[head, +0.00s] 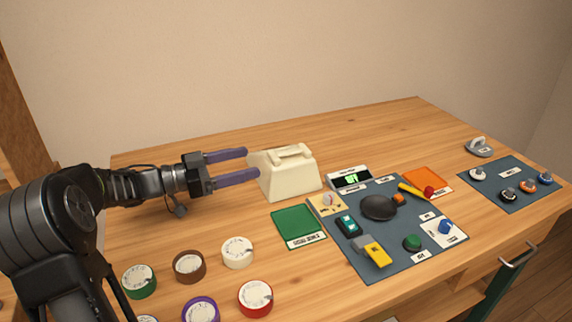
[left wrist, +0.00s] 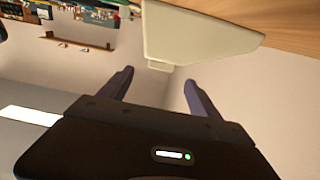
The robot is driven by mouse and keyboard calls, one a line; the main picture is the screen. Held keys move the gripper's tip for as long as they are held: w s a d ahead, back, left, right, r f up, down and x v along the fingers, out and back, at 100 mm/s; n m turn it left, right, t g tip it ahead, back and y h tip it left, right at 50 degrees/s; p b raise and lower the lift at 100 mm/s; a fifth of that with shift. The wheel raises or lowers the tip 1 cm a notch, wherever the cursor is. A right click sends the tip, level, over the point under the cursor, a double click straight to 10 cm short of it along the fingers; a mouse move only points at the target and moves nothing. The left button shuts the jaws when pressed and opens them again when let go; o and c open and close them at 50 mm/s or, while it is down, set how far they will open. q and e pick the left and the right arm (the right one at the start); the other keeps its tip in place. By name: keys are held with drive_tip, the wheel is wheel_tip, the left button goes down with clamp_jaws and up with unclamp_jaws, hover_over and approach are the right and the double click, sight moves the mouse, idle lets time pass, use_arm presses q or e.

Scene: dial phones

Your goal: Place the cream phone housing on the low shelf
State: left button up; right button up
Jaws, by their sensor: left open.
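The cream phone housing (head: 290,175) stands upright on the wooden table near the back middle. My left gripper (head: 246,164) comes in from the left with its purple fingers open. In the head view the fingertips are at the left side of the housing; whether they touch it I cannot tell. In the left wrist view the housing (left wrist: 190,32) lies ahead of the open fingers (left wrist: 158,84), with nothing clearly between them. My right gripper is not in view. The low shelf (head: 425,305) seems to show in part below the table's front edge; most of it is hidden.
Several round dials, including a white one (head: 238,252), lie at the front left. A green mat (head: 298,226) lies in front of the housing. A blue-grey mat (head: 345,255) with several parts and a small display (head: 349,179) are to its right. The table behind the housing is clear.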

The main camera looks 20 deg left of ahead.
sight(270, 157)
use_arm(q)
drive_tip(key=shift+w+d, duration=0.1)
drive_tip(key=shift+w+d, duration=0.4)
drive_tip(key=shift+d, duration=0.05)
drive_tip(key=shift+x, duration=2.7)
drive_tip(key=shift+w, duration=0.1)
drive_tip(key=x, duration=0.5)
drive_tip(key=shift+w, duration=0.1)
drive_tip(key=shift+c, duration=0.2)
clamp_jaws()
drive_tip(key=shift+r, duration=0.1)
